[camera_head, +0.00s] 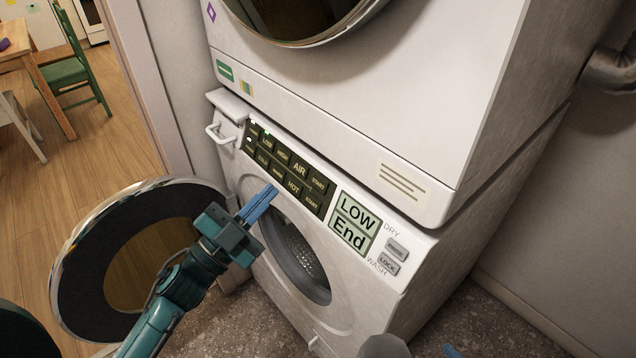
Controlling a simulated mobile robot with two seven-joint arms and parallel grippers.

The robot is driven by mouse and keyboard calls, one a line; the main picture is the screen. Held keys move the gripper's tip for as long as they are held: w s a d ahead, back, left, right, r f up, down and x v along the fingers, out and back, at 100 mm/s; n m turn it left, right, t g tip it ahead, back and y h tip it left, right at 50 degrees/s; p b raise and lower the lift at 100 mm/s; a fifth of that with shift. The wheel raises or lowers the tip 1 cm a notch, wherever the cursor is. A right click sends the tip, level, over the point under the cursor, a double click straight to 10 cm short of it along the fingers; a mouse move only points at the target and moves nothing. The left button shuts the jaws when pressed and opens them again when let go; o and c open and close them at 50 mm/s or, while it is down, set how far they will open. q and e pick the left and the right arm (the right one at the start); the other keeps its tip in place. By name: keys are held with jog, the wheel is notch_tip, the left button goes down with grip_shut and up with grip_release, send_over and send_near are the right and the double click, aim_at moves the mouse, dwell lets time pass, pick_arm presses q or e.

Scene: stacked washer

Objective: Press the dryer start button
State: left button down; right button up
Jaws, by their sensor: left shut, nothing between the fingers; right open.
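The dark control panel (290,167) sits on the white stacked washer-dryer, with two rows of labelled buttons. An upper START button (319,184) and a lower START button (311,201) are at its right end. The display (355,222) to the right reads "LOW" over "End", with "DRY" above and "WASH" below beside it. My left gripper (272,190) is shut and empty, its blue fingertips near the panel's lower edge, left of the START buttons; contact cannot be told. Only a blue bit of my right gripper (452,350) shows at the bottom edge.
The lower round door (75,270) stands open at left, behind my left arm, exposing the drum (305,258). The upper machine (350,100) overhangs the panel. PAUSE (397,249) and LOCK (388,265) buttons are at right. Wooden floor lies at left.

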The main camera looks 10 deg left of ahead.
aim_at(319, 183)
pick_arm(q)
jog(key=w+d+f+b, duration=0.1)
jog(key=w, duration=0.1)
jog(key=w+d+f+b, duration=0.1)
jog(key=w+d, duration=0.1)
jog(key=w+d+f+b, duration=0.1)
jog(key=w+d+b, duration=0.1)
jog(key=shift+w+f, duration=0.1)
jog(key=shift+f, duration=0.1)
pick_arm(e)
jog(key=shift+w+a+f+t+y, duration=0.15)
jog(key=shift+a+f, duration=0.1)
jog(key=shift+f, duration=0.15)
jog(key=shift+w+a+f+t+y, duration=0.1)
jog(key=shift+a+f+t+y, duration=0.1)
jog(key=shift+f, duration=0.2)
jog(key=shift+r, duration=0.1)
pick_arm(q)
jog(key=shift+a, duration=0.1)
dwell(0.7)
jog(key=shift+w, duration=0.1)
dwell(0.3)
jog(key=shift+w+d+f, duration=0.15)
jog(key=shift+w+d, duration=0.1)
pick_arm(e)
jog(key=shift+f, duration=0.2)
